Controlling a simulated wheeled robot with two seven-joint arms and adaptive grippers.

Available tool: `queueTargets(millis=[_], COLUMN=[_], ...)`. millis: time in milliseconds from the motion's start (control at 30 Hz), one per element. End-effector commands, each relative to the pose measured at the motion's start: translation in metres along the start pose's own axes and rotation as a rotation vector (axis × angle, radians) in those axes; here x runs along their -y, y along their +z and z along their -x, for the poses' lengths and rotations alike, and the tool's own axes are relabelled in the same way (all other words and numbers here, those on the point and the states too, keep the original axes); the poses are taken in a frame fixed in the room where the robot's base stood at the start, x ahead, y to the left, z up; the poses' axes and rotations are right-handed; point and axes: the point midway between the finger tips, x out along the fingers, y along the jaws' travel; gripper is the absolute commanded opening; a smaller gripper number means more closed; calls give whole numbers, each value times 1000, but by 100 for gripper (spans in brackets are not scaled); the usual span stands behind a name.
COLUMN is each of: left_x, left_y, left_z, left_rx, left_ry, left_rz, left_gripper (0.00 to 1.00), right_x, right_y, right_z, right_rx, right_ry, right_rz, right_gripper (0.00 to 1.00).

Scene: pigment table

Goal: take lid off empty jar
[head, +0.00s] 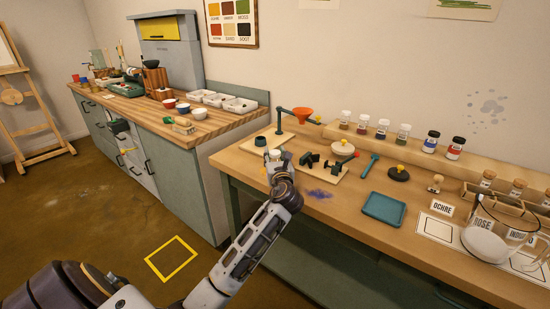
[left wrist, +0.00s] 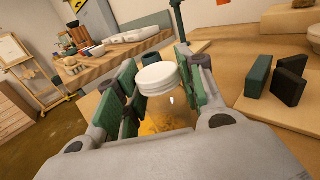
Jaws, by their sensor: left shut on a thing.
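In the left wrist view a round white lid (left wrist: 157,77) with a ridged side sits between the green pads of my left gripper (left wrist: 157,88). The gripper is shut on it. In the head view the left gripper (head: 278,163) is at the near left part of the pigment table, and the lid's pale top (head: 275,154) shows at its fingertips. A yellow-ochre patch (left wrist: 160,126) shows below the lid between the fingers. My right gripper is not in view.
An orange funnel (head: 303,113) on a green stand is just behind the gripper. Black and green blocks (head: 310,160) stand to its right. A blue tray (head: 383,208), a large glass beaker (head: 490,238) and several pigment jars (head: 382,128) are farther right.

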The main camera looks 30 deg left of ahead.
Motion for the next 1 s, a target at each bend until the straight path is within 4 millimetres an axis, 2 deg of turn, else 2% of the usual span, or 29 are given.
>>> queueTargets(millis=[400, 433, 600, 1000], left_x=[0, 0, 0, 0], left_y=[-2, -2, -2, -1], left_z=[0, 0, 0, 0], left_rx=[0, 0, 0, 0], left_ry=[0, 0, 0, 0], left_rz=[-1, -1, -1, 0], left_gripper=[0, 40, 60, 60], right_x=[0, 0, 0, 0], right_y=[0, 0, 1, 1], right_z=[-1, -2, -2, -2], right_rx=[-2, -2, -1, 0], right_ry=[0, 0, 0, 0], right_rz=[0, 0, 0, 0], right_gripper=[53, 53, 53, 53])
